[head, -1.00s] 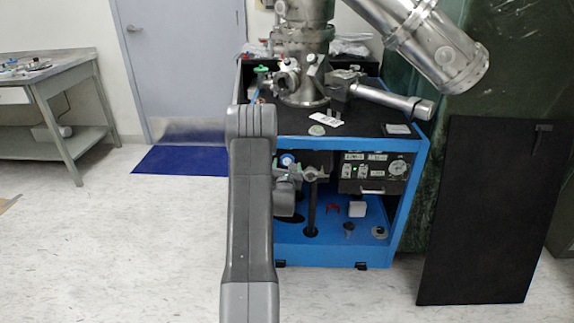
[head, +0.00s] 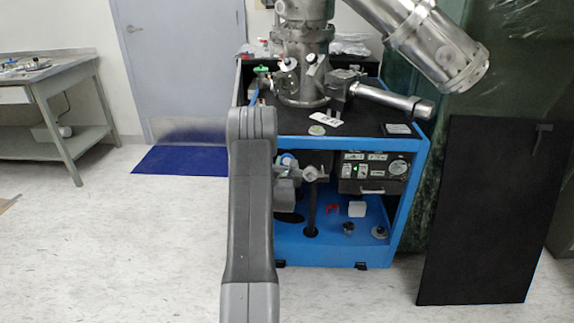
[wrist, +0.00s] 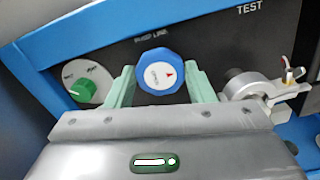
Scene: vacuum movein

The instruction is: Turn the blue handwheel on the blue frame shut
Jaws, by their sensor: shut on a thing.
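The blue handwheel (wrist: 160,73) has a white face with a red mark and sits on a dark panel of the blue frame (wrist: 90,35). The pale green fingers of my gripper (wrist: 158,85) stand on either side of the wheel and are shut on it. My arm hides the left part of the frame there. The writing on the wheel's face is too small to read surely.
A green knob (wrist: 83,91) sits left of the wheel, and a metal clamp-like fitting (wrist: 262,88) sits close on the right. A steel column (head: 304,50) stands on the frame's top. A black panel (head: 490,210) leans at right. The floor at left is open.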

